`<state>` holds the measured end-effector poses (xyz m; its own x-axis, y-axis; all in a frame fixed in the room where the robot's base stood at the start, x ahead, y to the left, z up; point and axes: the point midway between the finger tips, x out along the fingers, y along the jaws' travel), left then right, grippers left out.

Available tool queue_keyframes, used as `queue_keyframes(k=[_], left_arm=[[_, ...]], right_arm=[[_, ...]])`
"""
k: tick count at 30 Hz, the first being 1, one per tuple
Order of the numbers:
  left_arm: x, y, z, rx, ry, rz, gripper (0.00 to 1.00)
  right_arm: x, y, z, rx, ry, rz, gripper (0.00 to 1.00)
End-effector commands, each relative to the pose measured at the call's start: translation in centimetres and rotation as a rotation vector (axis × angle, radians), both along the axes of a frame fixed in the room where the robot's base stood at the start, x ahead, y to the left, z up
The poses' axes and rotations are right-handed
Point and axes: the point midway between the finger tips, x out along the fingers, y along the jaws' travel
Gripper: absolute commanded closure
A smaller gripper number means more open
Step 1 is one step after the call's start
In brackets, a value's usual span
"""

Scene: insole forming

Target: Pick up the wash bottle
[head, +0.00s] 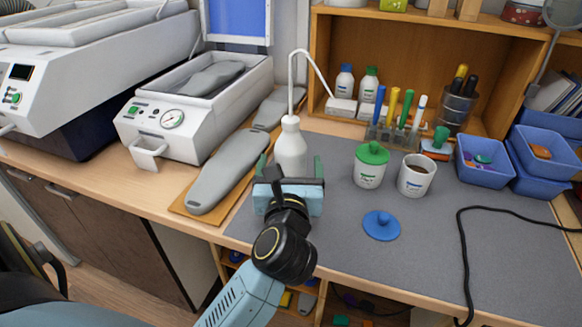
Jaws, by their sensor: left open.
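The white wash bottle (291,149) stands upright on the grey mat (330,240), with its thin bent spout rising above it. My left gripper (289,171) is at the lower part of the bottle, at the near side. Its two green-tipped fingers are apart, one to the left and one to the right of the bottle. The gripper body hides the bottle's base, and I cannot tell if either finger touches it. My right gripper is not in view.
A grey insole form (226,172) on a board lies left of the bottle, beside a white forming machine (172,118). Right are a green-lidded jar (370,168), a white cup (416,176), a blue lid (381,225) and blue bins (484,165). A black cable crosses the right side.

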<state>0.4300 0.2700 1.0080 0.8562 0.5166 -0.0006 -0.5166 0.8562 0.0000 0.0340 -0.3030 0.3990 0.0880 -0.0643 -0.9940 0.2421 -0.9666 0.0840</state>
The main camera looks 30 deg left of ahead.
Motion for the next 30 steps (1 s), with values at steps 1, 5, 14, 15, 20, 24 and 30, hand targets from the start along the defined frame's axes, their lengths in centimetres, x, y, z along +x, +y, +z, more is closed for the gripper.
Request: queue_keyframes(k=[1, 5, 14, 15, 20, 24, 30], left_arm=[[0.4, 0.2, 0.1, 0.001, -0.001, 0.000, 0.16], [1.0, 0.6, 0.1, 0.001, 0.000, 0.000, 0.16], [4.6, 2.8, 0.4, 0.002, -0.001, 0.000, 0.16], [4.8, 2.9, 0.3, 0.002, 0.000, -0.001, 0.16], [5.1, 3.1, 0.3, 0.000, 0.000, -0.002, 0.16], [5.0, 3.1, 0.3, 0.000, 0.000, -0.002, 0.20], [5.0, 3.0, 0.3, 0.000, 0.000, -0.002, 0.46]], right_arm=[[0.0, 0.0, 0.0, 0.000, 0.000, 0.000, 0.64], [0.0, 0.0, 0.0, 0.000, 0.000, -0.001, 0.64], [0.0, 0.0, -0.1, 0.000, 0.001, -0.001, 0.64], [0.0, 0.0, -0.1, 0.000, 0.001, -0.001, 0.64], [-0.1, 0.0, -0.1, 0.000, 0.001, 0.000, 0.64], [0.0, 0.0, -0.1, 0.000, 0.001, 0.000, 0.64], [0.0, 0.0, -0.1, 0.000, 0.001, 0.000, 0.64]])
